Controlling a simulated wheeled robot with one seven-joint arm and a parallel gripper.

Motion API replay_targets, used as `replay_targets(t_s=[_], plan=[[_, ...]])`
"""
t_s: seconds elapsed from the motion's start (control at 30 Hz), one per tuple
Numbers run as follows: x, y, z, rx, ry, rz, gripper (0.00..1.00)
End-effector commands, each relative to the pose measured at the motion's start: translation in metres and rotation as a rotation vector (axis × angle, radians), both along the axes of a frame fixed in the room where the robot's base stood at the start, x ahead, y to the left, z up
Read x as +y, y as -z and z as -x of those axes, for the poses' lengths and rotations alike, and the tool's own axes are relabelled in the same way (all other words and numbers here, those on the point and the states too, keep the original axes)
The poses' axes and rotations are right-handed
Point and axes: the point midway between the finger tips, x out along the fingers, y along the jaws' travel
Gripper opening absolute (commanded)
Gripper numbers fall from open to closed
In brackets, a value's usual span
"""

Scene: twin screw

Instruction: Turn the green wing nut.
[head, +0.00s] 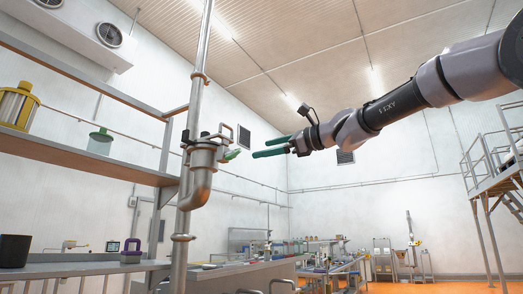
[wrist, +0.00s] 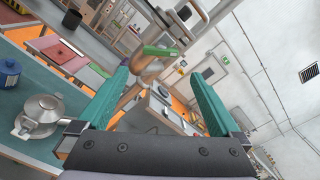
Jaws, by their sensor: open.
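The green wing nut (head: 232,154) sits on the right side of a metal valve fitting (head: 203,155) on a vertical pipe in the head view. In the wrist view the green wing nut (wrist: 160,51) shows beyond the fingertips, roughly centred between them. My gripper (head: 259,149) is open, with its two green fingers pointing left toward the nut. A gap shows between the fingertips and the nut. In the wrist view my gripper (wrist: 160,76) has its fingers spread wide, with nothing held between them.
The vertical pipe (head: 196,90) stands just left of the nut. A shelf (head: 90,160) holds a yellow-capped container (head: 17,106) and a small green-lidded jar (head: 100,141). A workbench (wrist: 40,150) with a metal lidded vessel (wrist: 40,114) shows at left in the wrist view. Air right of the nut is clear except my arm.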

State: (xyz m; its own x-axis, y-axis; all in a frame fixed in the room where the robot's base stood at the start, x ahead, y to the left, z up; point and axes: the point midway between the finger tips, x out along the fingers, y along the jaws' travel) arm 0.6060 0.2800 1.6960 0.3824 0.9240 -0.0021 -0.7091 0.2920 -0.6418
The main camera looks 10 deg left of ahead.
Motion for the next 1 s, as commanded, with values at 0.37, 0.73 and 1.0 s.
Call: replay_targets(t_s=[0.37,0.73,1.0], plan=[[0.007,0.002,0.002,-0.128,-0.009,0.085,1.00],[0.044,0.006,0.010,-1.439,-0.174,0.856,1.00],[0.055,-0.014,0.003,-2.372,-0.371,1.358,1.00]])
